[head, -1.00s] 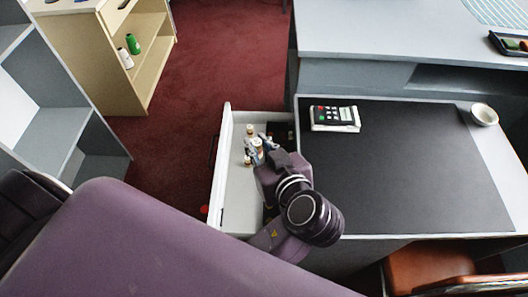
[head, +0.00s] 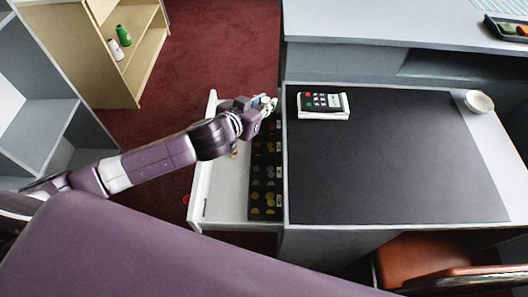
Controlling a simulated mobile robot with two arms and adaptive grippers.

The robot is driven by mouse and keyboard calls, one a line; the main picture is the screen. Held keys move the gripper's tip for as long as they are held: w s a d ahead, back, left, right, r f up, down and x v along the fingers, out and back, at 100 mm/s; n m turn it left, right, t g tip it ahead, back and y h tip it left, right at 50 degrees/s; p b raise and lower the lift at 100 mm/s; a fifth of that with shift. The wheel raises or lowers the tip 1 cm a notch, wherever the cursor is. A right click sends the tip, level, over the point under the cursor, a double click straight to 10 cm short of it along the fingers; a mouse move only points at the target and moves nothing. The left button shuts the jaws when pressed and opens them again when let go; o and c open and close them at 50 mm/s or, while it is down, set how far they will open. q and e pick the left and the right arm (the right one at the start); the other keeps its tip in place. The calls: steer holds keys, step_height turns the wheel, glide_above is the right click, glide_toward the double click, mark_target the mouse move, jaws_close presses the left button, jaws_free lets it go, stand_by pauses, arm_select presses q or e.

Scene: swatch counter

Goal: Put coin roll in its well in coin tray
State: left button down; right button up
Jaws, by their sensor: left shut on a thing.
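The coin tray (head: 266,186) is black and lies along the right side of the open drawer, with several coins in its wells. Its far end is partly covered by my left gripper (head: 266,104). That gripper reaches in from the left over the far part of the drawer and is shut on the coin roll, which is too small and too covered to make out clearly. A small tan item (head: 235,150) shows in the drawer just below my left wrist. My right gripper is out of the picture.
The white drawer (head: 217,210) stands open left of the counter with its black mat (head: 390,165). A card terminal (head: 323,104) and a white bowl (head: 479,102) sit on the counter. A brown chair (head: 425,265) is at the front right.

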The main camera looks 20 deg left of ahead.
arm_select(q)
steer(key=shift+a+f, duration=0.15)
steer(key=shift+f, duration=0.15)
step_height(320, 180, down, 15)
steer(key=shift+f+b, duration=0.1)
steer(key=shift+b, duration=0.8)
step_height(320, 180, down, 4)
steer(key=shift+r+b, duration=0.25)
steer(key=shift+b, duration=0.25)
steer(key=shift+f, duration=0.3)
steer(key=shift+f+b, duration=0.25)
steer(key=shift+b, duration=0.05)
steer(key=c, duration=2.1)
jaws_free()
